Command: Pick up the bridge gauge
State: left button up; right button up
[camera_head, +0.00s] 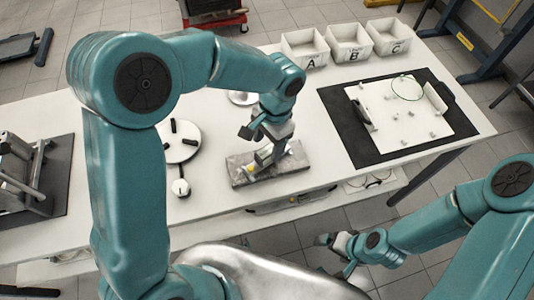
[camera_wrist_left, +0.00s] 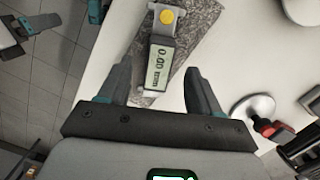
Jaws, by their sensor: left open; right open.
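The bridge gauge (camera_head: 263,157) stands on the grey granite slab (camera_head: 236,178). In the left wrist view the gauge (camera_wrist_left: 160,57) shows a yellow round button and a display reading 0.00 mm. My left gripper (camera_head: 264,138) is open just above the gauge, partly covering it in the head view. In the left wrist view its two fingers (camera_wrist_left: 159,72) are apart, one on each side of the display end; I cannot tell whether they touch it. My right gripper (camera_head: 335,245) is open and empty, off the table's front edge.
A round white plate with dark blocks (camera_head: 181,153) is left of the slab. White bins A, B and C (camera_head: 348,46) stand at the back edge. A black mat (camera_head: 342,122) with a white board (camera_head: 385,125) is at right. Bare tabletop lies between slab and mat.

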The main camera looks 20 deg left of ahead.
aim_at(269, 150)
pick_arm(q)
jog(key=f, duration=0.5)
jog(key=shift+s+a+f+p, duration=0.15)
jog(key=shift+s+f+p, duration=0.1)
jog(key=shift+f+p, duration=0.1)
jog(key=shift+w, duration=0.1)
grip_shut()
